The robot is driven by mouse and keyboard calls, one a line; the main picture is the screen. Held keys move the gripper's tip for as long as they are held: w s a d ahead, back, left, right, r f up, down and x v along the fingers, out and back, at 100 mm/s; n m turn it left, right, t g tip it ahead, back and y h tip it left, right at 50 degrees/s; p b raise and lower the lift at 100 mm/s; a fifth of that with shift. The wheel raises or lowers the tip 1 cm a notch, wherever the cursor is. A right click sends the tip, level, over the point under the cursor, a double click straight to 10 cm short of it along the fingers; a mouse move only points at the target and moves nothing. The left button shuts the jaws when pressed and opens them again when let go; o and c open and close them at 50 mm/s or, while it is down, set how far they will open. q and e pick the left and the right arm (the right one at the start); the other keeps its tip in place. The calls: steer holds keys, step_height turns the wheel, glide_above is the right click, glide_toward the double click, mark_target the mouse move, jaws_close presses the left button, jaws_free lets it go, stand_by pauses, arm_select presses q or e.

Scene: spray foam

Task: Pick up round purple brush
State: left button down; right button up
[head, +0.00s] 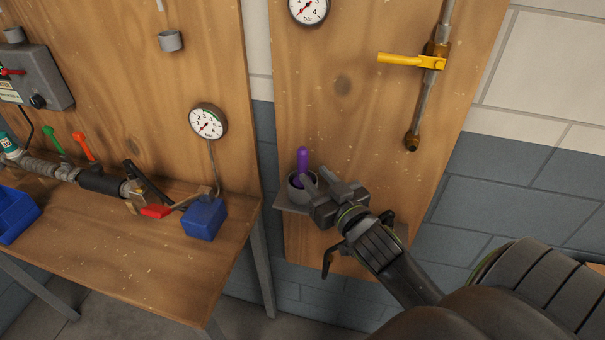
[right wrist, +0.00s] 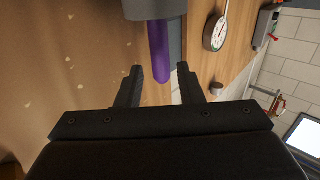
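The round purple brush (head: 302,160) stands upright in a small grey cup (head: 295,193) on a shelf of the right wooden board. In the right wrist view the purple handle (right wrist: 160,52) points toward my gripper, with the grey cup (right wrist: 153,8) behind it. My right gripper (head: 326,178) is open just right of the brush in the head view. In the right wrist view its fingers (right wrist: 172,75) are spread, with the end of the handle near the gap between them. I cannot tell whether they touch it. My left gripper is not in view.
A workbench (head: 120,270) stands to the left with a blue box (head: 204,219), a red-handled valve (head: 156,211) and a pressure gauge (head: 207,122) above it. A yellow valve handle (head: 405,59) and pipe (head: 418,115) are on the board above my right arm.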

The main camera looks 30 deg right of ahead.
mark_target(305, 164)
steer(key=w, duration=0.3)
steer(key=shift+d+p, duration=0.1)
steer(key=shift+p, duration=0.2)
steer(key=shift+w+r+p, duration=0.2)
steer(key=shift+w+p, duration=0.1)
steer(key=shift+w, duration=0.15)
steer(key=w+p, duration=0.2)
steer(key=w, duration=0.2)
steer(key=shift+d+r, duration=0.1)
steer(key=shift+d, duration=0.05)
steer(key=shift+w, duration=0.25)
steer(key=shift+c, duration=0.2)
jaws_close()
